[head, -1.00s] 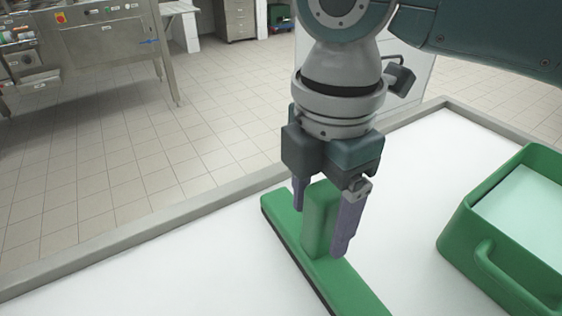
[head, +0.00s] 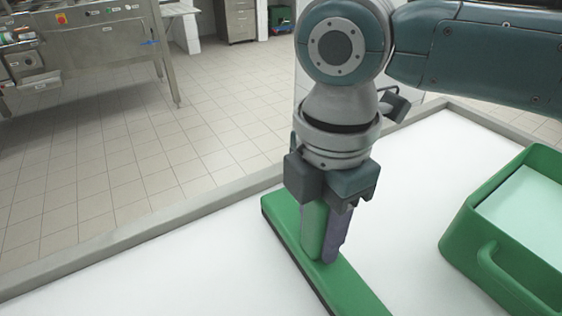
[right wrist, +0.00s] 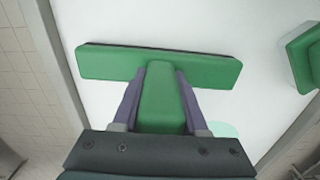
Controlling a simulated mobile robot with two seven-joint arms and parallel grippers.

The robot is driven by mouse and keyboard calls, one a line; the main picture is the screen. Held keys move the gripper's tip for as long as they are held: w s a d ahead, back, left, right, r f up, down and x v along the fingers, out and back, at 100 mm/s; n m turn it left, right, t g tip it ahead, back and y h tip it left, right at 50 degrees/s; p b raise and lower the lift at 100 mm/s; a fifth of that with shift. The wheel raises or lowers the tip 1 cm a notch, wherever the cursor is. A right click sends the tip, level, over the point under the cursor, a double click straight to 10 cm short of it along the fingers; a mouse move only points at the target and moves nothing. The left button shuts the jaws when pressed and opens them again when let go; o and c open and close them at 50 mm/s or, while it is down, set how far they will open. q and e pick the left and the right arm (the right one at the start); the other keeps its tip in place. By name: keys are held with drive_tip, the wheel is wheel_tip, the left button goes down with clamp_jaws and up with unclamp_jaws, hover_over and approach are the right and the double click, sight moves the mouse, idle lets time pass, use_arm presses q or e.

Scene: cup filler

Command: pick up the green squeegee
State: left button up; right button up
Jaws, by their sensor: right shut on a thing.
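The green squeegee (head: 345,284) lies on the white table top, its long head flat and its handle (head: 313,228) standing up. In the right wrist view the squeegee (right wrist: 205,70) shows its wide head with a dark edge along one long side. My right gripper (head: 324,246) points down over it with its purple fingers on either side of the handle. In the right wrist view both fingers (right wrist: 158,92) press against the handle's sides. The squeegee's head rests on the table as far as I can see. My left gripper is not in view.
A green bin (head: 470,245) with a pale content and a side handle stands to the right on the table. The table's raised grey rim (head: 150,228) runs along the far and left sides. The white surface left of the squeegee is clear.

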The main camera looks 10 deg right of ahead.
clamp_jaws()
drive_tip(key=shift+r, duration=0.15)
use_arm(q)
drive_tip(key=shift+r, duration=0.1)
use_arm(e)
drive_tip(key=shift+r, duration=0.25)
use_arm(q)
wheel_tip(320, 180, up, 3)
drive_tip(key=p, duration=0.3)
use_arm(e)
wheel_tip(320, 180, up, 19)
drive_tip(key=shift+r, duration=0.15)
drive_tip(key=shift+o, duration=1.9)
unclamp_jaws()
drive_tip(key=c, duration=0.6)
clamp_jaws()
